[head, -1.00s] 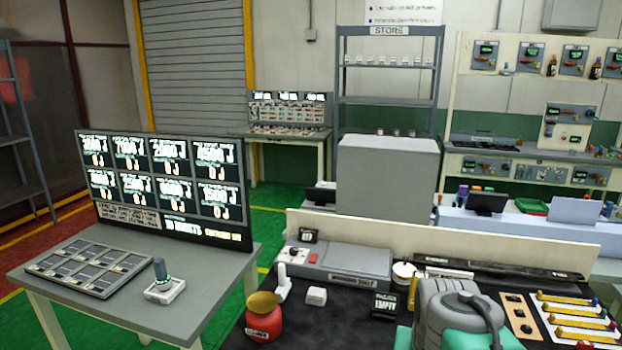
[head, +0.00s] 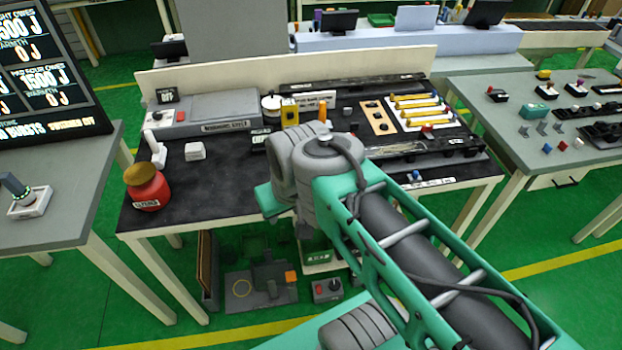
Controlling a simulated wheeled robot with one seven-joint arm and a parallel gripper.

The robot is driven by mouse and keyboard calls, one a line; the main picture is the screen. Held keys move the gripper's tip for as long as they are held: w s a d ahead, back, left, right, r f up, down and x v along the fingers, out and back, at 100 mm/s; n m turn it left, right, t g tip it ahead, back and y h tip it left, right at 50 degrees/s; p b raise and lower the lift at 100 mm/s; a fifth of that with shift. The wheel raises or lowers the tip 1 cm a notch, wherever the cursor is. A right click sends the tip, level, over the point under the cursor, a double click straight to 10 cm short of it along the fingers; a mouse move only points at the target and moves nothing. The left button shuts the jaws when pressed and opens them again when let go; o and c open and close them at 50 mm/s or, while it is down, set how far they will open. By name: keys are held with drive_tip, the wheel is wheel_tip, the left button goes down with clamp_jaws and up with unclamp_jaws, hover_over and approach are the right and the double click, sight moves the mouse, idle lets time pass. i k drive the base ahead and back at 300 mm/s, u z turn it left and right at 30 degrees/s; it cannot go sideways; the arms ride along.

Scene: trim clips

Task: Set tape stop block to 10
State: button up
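I cannot make out a tape stop block or a numbered tape for certain. A long dark rail (head: 350,84) lies along the back of the black-topped bench (head: 222,182). A dark strip with a clear part (head: 400,149) and small white labels lies at the bench's front right, partly hidden by my arm. My arm reaches over the bench from the lower right, and its grey joint covers the bench's middle front. My gripper is not visible.
A red jar (head: 147,190), a white block (head: 195,151) and a grey box (head: 212,114) stand on the bench's left. Yellow-barred racks (head: 420,105) lie at its right. A grey table (head: 530,110) with small parts stands farther right. Green floor separates the tables.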

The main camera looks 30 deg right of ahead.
sight(415, 178)
drive_tip(key=z, duration=1.55)
